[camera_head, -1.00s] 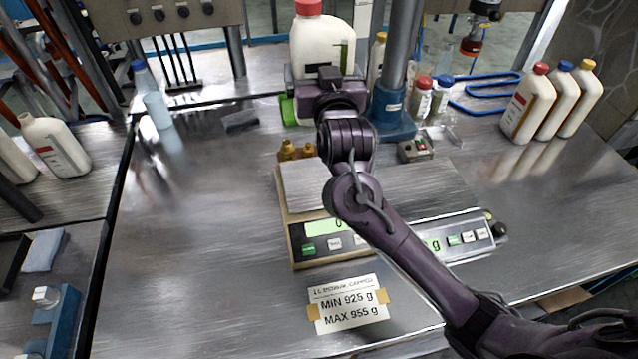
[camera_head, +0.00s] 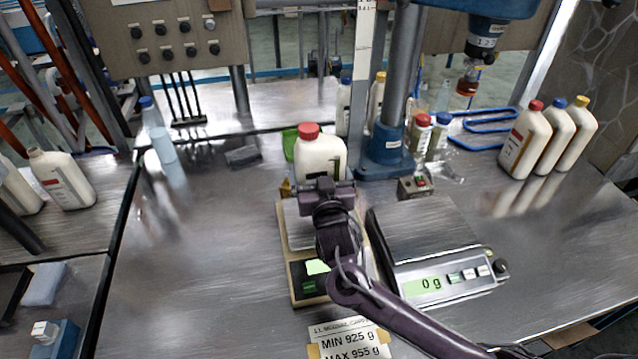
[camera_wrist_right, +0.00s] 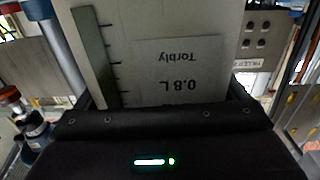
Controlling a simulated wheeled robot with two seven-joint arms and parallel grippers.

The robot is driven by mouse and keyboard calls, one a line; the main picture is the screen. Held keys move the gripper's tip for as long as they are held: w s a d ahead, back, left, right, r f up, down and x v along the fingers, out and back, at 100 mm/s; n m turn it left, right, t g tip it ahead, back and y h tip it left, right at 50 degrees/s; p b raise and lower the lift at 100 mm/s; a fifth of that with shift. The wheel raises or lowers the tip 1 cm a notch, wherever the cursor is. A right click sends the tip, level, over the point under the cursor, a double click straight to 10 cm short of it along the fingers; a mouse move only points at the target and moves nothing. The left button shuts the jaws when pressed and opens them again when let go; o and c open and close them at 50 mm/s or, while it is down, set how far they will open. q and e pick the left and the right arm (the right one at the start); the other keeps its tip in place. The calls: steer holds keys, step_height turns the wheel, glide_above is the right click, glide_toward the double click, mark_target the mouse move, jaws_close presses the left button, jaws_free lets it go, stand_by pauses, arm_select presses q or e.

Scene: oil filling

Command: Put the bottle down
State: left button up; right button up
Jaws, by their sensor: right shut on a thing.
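A white bottle with a red cap (camera_head: 319,158) stands upright near the middle of the head view. My right gripper (camera_head: 326,187) is shut on the bottle from the near side. The right wrist view shows the bottle's label (camera_wrist_right: 180,72), with "0.8 L", and its level strip between the fingers. The bottle is over the back of the beige left scale (camera_head: 290,235); its base is hidden by my gripper, so I cannot tell whether it touches the pan. The left scale's green display (camera_head: 316,267) is partly covered by my arm. My left gripper is not in view.
A second scale (camera_head: 430,235) to the right reads 0 g. A blue stand with a grey column (camera_head: 387,148) is behind. Several bottles (camera_head: 528,140) stand at the right rear, and a clear bottle (camera_head: 160,138) at left. The steel table (camera_head: 200,250) is free on the left.

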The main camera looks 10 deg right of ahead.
steer(key=shift+f, duration=1.85)
steer(key=shift+f, duration=0.2)
steer(key=o, duration=1.3)
steer(key=shift+c, duration=0.2)
steer(key=shift+s+r, duration=0.1)
steer(key=shift+r, duration=0.05)
steer(key=s+b, duration=0.1)
steer(key=s, duration=1.1)
steer(key=shift+a+b, duration=0.25)
steer(key=shift+b, duration=0.1)
